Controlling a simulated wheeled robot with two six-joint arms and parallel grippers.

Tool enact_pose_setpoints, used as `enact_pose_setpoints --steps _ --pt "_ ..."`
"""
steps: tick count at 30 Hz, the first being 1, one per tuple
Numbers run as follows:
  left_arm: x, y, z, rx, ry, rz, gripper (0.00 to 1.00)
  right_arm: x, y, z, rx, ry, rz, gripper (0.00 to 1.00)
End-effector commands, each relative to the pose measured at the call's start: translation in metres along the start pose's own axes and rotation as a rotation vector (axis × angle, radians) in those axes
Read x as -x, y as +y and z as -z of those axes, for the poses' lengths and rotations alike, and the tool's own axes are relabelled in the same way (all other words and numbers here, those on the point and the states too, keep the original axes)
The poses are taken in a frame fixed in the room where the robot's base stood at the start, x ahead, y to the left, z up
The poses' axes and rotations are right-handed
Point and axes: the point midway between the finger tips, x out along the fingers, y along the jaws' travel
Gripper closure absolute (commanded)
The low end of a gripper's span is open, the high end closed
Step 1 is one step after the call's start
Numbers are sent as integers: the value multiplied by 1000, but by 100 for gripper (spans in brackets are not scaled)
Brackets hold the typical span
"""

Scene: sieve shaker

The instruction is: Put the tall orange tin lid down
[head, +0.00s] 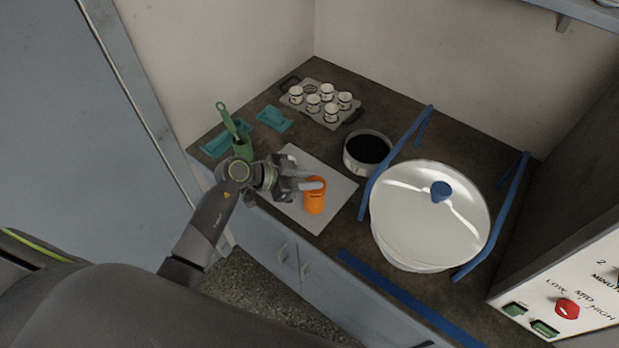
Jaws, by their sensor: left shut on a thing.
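A tall orange tin (315,204) stands at the front part of a light grey mat (335,185). My left gripper (314,185) reaches in from the left, with its fingers at the upper part of the tin. It is shut on the orange lid (318,179), of which only a little shows above the fingers. I cannot tell whether the lid rests on the tin or is just clear of it. My right gripper is not in view.
A large white-lidded shaker (415,215) between blue bars stands right. Bare mat lies left and behind the tin.

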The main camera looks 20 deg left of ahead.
Motion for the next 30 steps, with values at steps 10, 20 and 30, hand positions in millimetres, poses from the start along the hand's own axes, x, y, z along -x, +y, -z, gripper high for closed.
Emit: enact_pose_setpoints --steps 10,20,30 --pt "-3 0 -4 1 1 -1 100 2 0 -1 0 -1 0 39" --pt "-5 0 -9 0 1 -1 63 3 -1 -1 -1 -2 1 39" --pt "-5 0 -8 -1 1 0 58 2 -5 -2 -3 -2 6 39"
